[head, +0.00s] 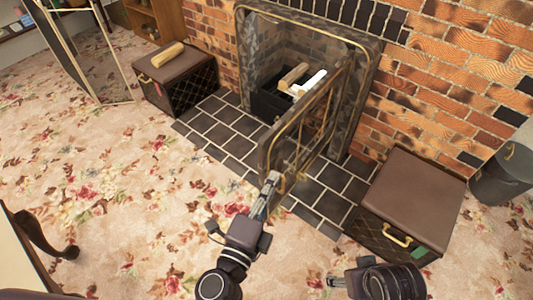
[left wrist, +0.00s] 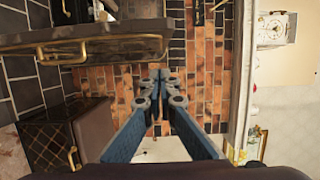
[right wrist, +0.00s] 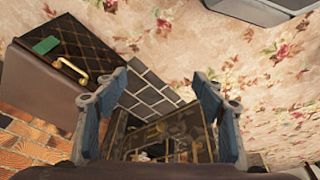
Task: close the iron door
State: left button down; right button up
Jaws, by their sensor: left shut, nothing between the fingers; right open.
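The iron door (head: 303,125) is a dark panel with brass trim. It stands swung out from the fireplace (head: 312,22), and the opening shows to its left. My left gripper (head: 274,177) is shut and empty at the door's near lower edge; I cannot tell whether it touches. In the left wrist view, its fingertips (left wrist: 160,76) meet, and a dark brass-trimmed bar, apparently the door (left wrist: 85,48), crosses the upper left. My right gripper (head: 332,282) is low at the front, away from the door. The right wrist view shows its fingers (right wrist: 160,84) apart and empty.
A brown-topped box (head: 415,195) with a brass handle stands right of the door. Another box (head: 173,70) stands at the left with a log on top. Dark hearth tiles (head: 222,127) lie before the fireplace. The floral carpet (head: 110,190) is open at left.

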aim_at(266, 157)
pick_arm(q)
jog(key=shift+w+a+p, duration=0.25)
jog(key=shift+w+p, duration=0.15)
jog(key=shift+w, duration=0.8)
jog(key=shift+w+a+p, duration=0.25)
jog(key=shift+w+p, duration=0.15)
jog(key=shift+w, duration=0.85)
jog(key=shift+w+a+p, duration=0.25)
jog(key=shift+w+p, duration=0.15)
jog(key=shift+w, duration=0.8)
pick_arm(e)
notch_tip(266, 157, down, 10)
jog(key=shift+g, duration=0.3)
pick_arm(q)
jog(key=shift+w+a, duration=0.1)
jog(key=shift+a, duration=0.05)
pick_arm(e)
jog(key=shift+a, duration=0.1)
